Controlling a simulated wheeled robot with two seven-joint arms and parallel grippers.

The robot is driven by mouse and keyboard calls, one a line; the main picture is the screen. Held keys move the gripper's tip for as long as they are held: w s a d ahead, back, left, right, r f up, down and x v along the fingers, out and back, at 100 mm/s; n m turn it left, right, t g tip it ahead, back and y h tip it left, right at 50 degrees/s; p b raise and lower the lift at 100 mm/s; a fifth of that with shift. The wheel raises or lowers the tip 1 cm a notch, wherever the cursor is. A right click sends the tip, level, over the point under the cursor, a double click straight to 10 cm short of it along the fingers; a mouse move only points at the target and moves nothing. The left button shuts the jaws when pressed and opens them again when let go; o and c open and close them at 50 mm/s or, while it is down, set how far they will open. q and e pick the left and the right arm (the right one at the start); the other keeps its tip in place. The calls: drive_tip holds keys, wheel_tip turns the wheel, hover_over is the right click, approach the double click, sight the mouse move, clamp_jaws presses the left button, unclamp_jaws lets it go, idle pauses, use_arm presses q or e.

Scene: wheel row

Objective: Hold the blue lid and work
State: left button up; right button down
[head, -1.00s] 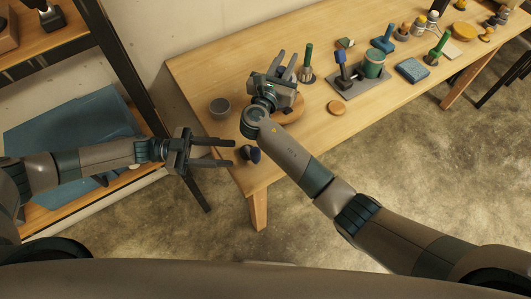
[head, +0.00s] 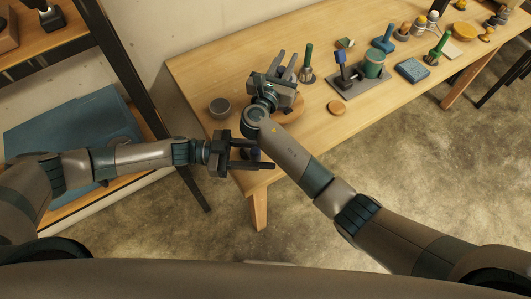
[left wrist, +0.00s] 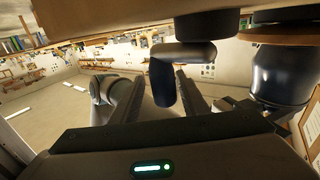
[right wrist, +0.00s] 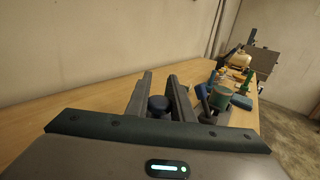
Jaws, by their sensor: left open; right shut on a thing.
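My right gripper (head: 288,68) is over the table's left part, by a round wooden disc (head: 292,108). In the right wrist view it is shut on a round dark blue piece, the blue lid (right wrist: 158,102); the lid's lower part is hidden. My left gripper (head: 262,156) is open at the table's near left corner. In the left wrist view a bent dark blue handle (left wrist: 182,60) reaches down between its fingers, without visible grip. A larger dark blue rounded body (left wrist: 283,76) is to its right. In the head view the left gripper mostly hides these.
To the right are a green-handled tool (head: 307,62), a grey plate with a green pot (head: 374,64), a small wooden disc (head: 337,107) and a blue block (head: 412,69). The table front between them is clear.

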use_arm(q)
drive_tip(key=shift+d, duration=0.25)
clamp_jaws()
drive_tip(key=shift+d+t, duration=0.15)
drive_tip(key=shift+t, duration=0.15)
drive_tip(key=shift+w+d+n+t, duration=0.2)
drive_tip(key=shift+d+n+t, duration=0.05)
drive_tip(key=shift+n+t, duration=0.45)
drive_tip(key=shift+w+d+n+t, duration=0.2)
drive_tip(key=shift+n+t, duration=0.4)
drive_tip(key=shift+t, duration=0.2)
drive_tip(key=n+t, duration=0.1)
drive_tip(key=w+n+t+y, duration=0.1)
drive_tip(key=t, duration=0.1)
drive_tip(key=n+t+y, duration=0.1)
drive_tip(key=shift+w+d+t, duration=0.3)
drive_tip(key=shift+w+d, duration=0.1)
drive_tip(key=n+t+y, duration=0.1)
drive_tip(key=w+n+t, duration=0.1)
drive_tip(key=shift+w+r+t+y, duration=0.1)
drive_tip(key=shift+w+t+y, duration=0.15)
drive_tip(key=shift+t+y, duration=0.15)
drive_tip(key=shift+w+a+n+t+y, duration=0.1)
drive_tip(key=shift+w+n+t+y, duration=0.6)
drive_tip(key=shift+n+t+y, duration=0.3)
